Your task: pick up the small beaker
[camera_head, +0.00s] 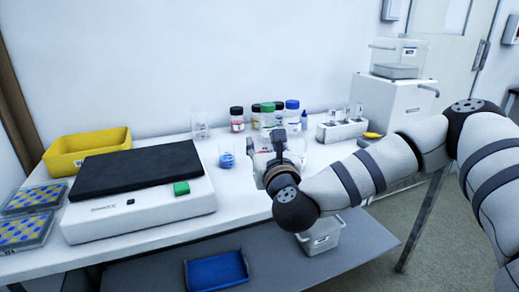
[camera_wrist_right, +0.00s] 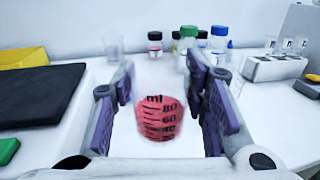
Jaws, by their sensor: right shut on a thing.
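The small beaker (camera_wrist_right: 160,120) holds red contents and has dark volume marks. It sits upright between the purple-padded fingers of my right gripper (camera_wrist_right: 161,84) in the right wrist view. The right gripper (camera_head: 275,145) is shut on it over the white bench, in front of the bottles. In the head view my gripper and wrist hide most or all of this beaker. Whether its base touches the bench cannot be told. My left gripper is not in view.
Behind are capped bottles (camera_head: 237,119) and an empty clear beaker (camera_head: 200,125). A white rack (camera_head: 342,130) is at right. A black-topped device (camera_head: 140,205) and yellow tray (camera_head: 88,148) are at left.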

